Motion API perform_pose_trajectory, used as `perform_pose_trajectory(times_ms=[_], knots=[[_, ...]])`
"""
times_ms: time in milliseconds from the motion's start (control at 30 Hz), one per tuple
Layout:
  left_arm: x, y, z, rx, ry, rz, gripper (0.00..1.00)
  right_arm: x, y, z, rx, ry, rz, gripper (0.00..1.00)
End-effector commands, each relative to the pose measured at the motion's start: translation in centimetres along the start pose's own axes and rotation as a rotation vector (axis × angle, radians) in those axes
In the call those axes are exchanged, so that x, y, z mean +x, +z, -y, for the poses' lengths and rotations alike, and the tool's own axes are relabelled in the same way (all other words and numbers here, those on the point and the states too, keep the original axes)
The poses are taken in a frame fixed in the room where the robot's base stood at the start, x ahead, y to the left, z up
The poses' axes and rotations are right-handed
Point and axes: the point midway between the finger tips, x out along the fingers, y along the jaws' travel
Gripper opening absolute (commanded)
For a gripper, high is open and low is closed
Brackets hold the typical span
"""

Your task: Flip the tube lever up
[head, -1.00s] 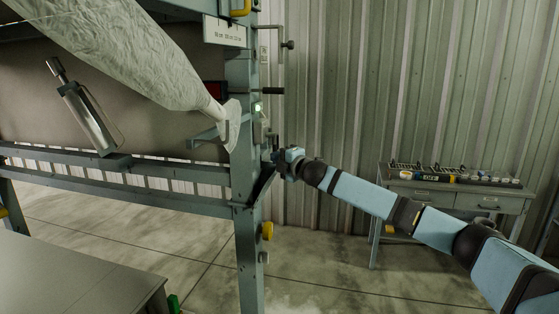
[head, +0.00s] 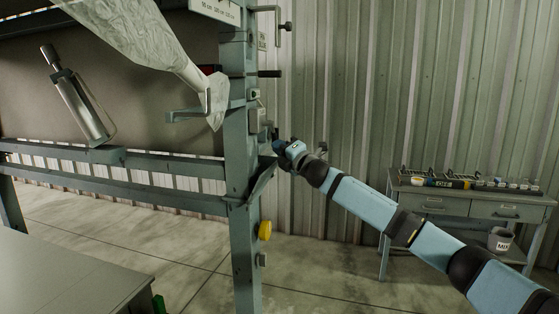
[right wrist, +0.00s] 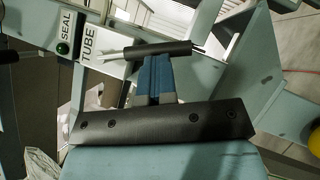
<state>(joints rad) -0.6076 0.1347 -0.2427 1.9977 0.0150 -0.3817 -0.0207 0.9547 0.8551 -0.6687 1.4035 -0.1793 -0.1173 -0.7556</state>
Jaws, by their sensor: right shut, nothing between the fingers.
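The tube lever (right wrist: 157,49) is a thin metal rod with a black cylindrical grip, beside the "TUBE" label (right wrist: 89,42) in the right wrist view. It lies roughly level across that picture. My right gripper (right wrist: 155,58) is shut and empty, its blue-grey fingertips at the middle of the grip. I cannot tell whether they touch it. In the head view my right gripper (head: 276,140) is beside the grey frame post (head: 242,165), and I cannot make out the tube lever there. My left gripper is not in view.
A "SEAL" label with a green button (right wrist: 63,47) is close to the TUBE label. A black-handled lever (head: 270,73) sticks out higher on the post. A yellow knob (head: 264,230) is lower. A pale bag spout (head: 185,65) hangs at left. A workbench (head: 450,205) stands at right.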

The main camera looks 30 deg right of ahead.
Motion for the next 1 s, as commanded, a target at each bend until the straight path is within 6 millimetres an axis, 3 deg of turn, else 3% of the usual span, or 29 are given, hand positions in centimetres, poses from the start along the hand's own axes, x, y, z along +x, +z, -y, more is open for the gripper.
perform_pose_trajectory(times_ms=[33, 467, 733, 1000], knots=[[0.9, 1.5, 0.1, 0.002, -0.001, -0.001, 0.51, 0.0, -0.1, 1.0, -0.037, 0.025, 0.002, 0.0], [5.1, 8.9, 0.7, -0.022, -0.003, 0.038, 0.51, 1.5, 2.1, 1.5, -0.376, 0.255, 0.002, 0.0], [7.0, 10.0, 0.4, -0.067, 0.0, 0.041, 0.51, 2.4, 3.4, 0.7, -0.586, 0.397, 0.002, 0.0], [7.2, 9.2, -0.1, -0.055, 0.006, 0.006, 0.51, 3.0, 4.3, -0.6, -0.766, 0.516, 0.0, 0.0]])
